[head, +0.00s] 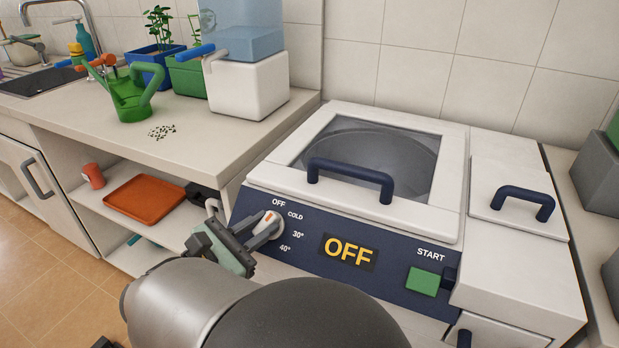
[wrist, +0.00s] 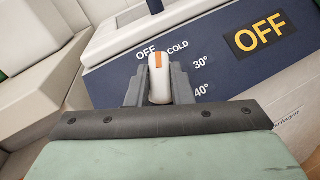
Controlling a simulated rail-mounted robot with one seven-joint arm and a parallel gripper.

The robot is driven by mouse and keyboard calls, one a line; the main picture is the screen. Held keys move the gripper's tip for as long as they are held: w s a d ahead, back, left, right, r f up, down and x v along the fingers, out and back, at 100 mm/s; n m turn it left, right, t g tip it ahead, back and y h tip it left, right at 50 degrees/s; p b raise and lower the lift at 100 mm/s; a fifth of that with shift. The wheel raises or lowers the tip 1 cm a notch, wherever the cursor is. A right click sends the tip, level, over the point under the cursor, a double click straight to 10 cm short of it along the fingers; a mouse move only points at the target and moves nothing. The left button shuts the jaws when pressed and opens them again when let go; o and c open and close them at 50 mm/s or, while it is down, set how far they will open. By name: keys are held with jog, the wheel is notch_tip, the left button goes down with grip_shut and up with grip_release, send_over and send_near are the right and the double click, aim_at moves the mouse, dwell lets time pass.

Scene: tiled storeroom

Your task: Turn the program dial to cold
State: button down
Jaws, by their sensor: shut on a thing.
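The program dial (head: 267,224) is a white knob with an orange pointer stripe, on the dark blue front panel of the washing machine (head: 456,136). Around it are the labels OFF, COLD, 30° and 40°. The display (head: 348,252) reads OFF. In the wrist view the dial (wrist: 159,78) stands between my fingers, with its orange stripe pointing up at the OFF label. My gripper (head: 266,234) is shut on the dial, one finger on each side; it also shows in the wrist view (wrist: 158,92). The lower part of the dial is hidden.
A green START button (head: 424,281) is at the panel's right. The lid's dark blue handle (head: 350,178) juts out above the panel. To the left, a counter (head: 188,133) holds a green watering can (head: 131,97) and a white dispenser (head: 250,87). An orange tray (head: 145,199) lies on the shelf below.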

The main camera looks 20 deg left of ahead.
jog(key=m+g+h+p, duration=0.1)
jog(key=m, duration=0.1)
jog(key=m+g+h+p, duration=0.1)
jog(key=m+h, duration=0.1)
jog(key=m, duration=0.1)
jog(key=shift+a+g, duration=0.15)
jog(key=shift+g, duration=0.25)
jog(key=shift+m, duration=0.4)
jog(key=c, duration=1.3)
grip_release()
jog(key=shift+a+r+p, duration=0.1)
jog(key=shift+p, duration=0.2)
jog(key=p+v, duration=0.2)
jog(key=v, duration=1.5)
jog(key=shift+a, duration=0.15)
